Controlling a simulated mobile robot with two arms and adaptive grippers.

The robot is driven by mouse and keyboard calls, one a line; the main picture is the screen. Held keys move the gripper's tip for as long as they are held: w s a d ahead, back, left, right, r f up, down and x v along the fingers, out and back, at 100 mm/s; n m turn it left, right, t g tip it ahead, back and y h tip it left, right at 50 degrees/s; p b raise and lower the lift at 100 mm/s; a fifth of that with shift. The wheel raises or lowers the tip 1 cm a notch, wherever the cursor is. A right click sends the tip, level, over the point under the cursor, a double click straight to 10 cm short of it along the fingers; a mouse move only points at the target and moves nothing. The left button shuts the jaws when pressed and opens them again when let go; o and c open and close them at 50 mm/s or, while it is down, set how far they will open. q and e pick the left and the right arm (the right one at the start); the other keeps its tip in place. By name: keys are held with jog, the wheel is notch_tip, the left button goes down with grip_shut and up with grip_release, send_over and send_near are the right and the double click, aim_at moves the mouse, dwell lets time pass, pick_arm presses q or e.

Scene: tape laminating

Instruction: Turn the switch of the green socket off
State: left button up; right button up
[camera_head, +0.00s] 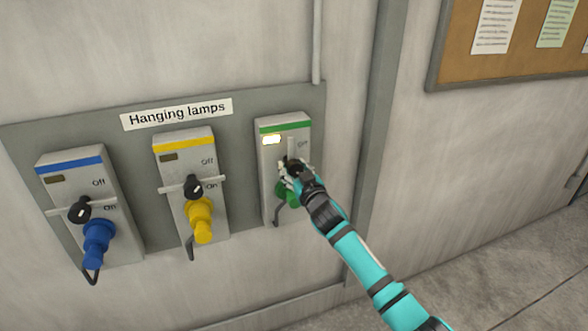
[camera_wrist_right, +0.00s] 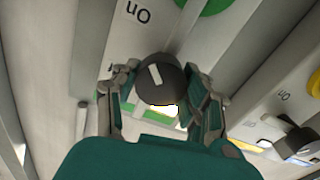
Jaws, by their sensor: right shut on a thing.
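The green socket (camera_head: 266,185) is the rightmost of three boxes on the wall panel. The green plug (camera_head: 288,194) is partly hidden below the gripper. My left gripper is not in view.
The yellow socket (camera_head: 172,167) and blue socket (camera_head: 60,190) stand to the left, with horizontal bars and dark indicators. A "Hanging lamps" label (camera_head: 177,114) is above. A vertical post (camera_head: 381,120) and a corkboard (camera_head: 465,60) are to the right.

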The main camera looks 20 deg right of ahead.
grip_shut()
jog(key=shift+n, duration=0.3)
jog(key=n, duration=0.8)
jog(key=shift+a+n+p, duration=0.1)
jog(key=shift+n+p, duration=0.3)
jog(key=n, duration=0.4)
jog(key=shift+f+n+p, duration=0.1)
jog(key=shift+n+p, duration=0.2)
jog(key=shift+f+n, duration=0.1)
jog(key=shift+n, duration=1.8)
